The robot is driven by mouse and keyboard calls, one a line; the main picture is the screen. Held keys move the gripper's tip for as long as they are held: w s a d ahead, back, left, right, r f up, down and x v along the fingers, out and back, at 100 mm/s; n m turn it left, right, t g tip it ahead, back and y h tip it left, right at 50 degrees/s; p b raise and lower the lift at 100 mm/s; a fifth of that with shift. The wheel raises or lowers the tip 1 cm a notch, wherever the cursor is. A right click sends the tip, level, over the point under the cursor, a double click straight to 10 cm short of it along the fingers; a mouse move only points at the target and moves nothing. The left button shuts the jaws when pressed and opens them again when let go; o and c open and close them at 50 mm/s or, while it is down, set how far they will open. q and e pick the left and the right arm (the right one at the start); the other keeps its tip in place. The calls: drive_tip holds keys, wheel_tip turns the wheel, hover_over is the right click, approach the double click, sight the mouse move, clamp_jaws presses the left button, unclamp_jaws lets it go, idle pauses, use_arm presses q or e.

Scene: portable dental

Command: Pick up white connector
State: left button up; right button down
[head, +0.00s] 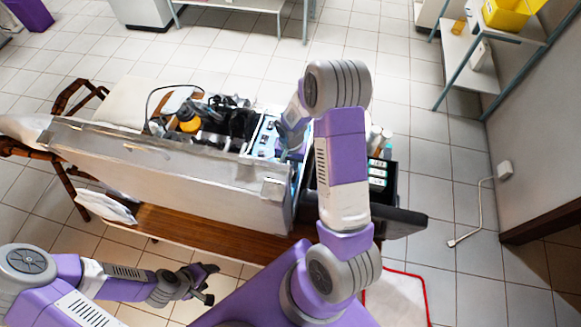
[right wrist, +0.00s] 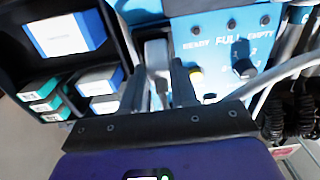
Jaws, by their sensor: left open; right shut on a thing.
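A pale whitish piece, which looks like the white connector (right wrist: 157,52), sits between the fingers of my right gripper (right wrist: 159,72) in the right wrist view. The gripper is shut on it, in front of the blue control panel (right wrist: 213,42). The fingers hide part of the piece, and its full shape is hard to tell. In the head view my right arm reaches down into the right end of the open case and largely hides this spot. My left gripper (head: 203,284) is open and empty, low at the left, in front of the wooden bench and apart from the case.
The long grey case (head: 180,178) lies on a wooden bench (head: 200,228). A black compartment with white-and-blue boxes (right wrist: 68,36) and green-and-white boxes (right wrist: 40,92) lies left of the gripper in the wrist view. Grey tubing (right wrist: 275,72) and coiled black cords (right wrist: 273,125) are at right.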

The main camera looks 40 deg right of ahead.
sight(292, 164)
wheel_tip(292, 164, up, 10)
idle(0.6)
drive_tip(key=f+t+h+b, duration=0.1)
drive_tip(key=b, duration=0.3)
drive_tip(key=s+a+t+h+b, duration=0.1)
drive_tip(key=b, duration=0.4)
drive_tip(key=f+h+b, duration=0.1)
drive_tip(key=b, duration=0.3)
drive_tip(key=shift+s+a+f+t+h+b, duration=0.2)
drive_tip(key=shift+f+t+h+b, duration=0.1)
drive_tip(key=shift+f+t, duration=0.1)
drive_tip(key=shift+b, duration=0.6)
drive_tip(key=shift+f+b, duration=0.95)
drive_tip(key=shift+f, duration=0.7)
drive_tip(key=shift+s, duration=0.1)
